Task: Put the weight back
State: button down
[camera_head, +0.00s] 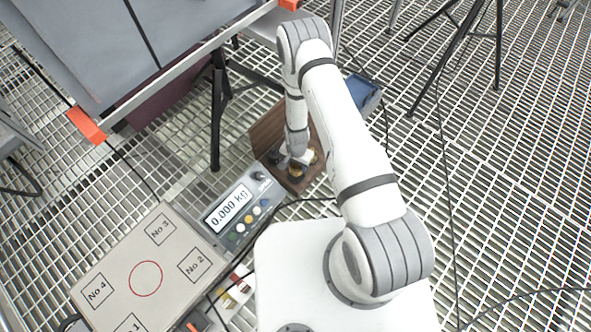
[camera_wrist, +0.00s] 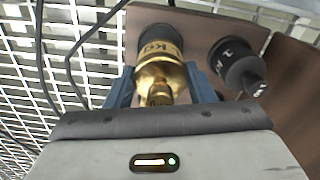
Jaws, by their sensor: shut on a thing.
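My gripper (camera_wrist: 160,90) is shut on a brass weight (camera_wrist: 158,72), with one blue finger on each side of its neck. The weight's wide end bears the letters "KG" and meets the brown wooden box (camera_wrist: 193,22); whether it rests there or hovers I cannot tell. A black weight (camera_wrist: 240,66) stands to the right, apart from the fingers. In the head view my gripper (camera_head: 298,160) is over the wooden box (camera_head: 268,130), and my arm hides part of it. The scale plate (camera_head: 122,272) is bare, and its display (camera_head: 230,206) reads 0.000 kg.
The scale's button panel (camera_head: 240,212) stands close to the left of the box. A blue case (camera_head: 364,92) is behind it. Small metal pieces (camera_head: 236,290) lie near the plate. Tripod legs (camera_head: 452,60), a grey table (camera_head: 130,40) and cables stand around on the grating.

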aim_at(296, 169)
jog(key=shift+f+b, duration=0.65)
jog(key=shift+f, duration=1)
jog(key=shift+f, duration=0.2)
jog(key=c, duration=0.6)
grip_release()
jog(key=shift+c, duration=0.2)
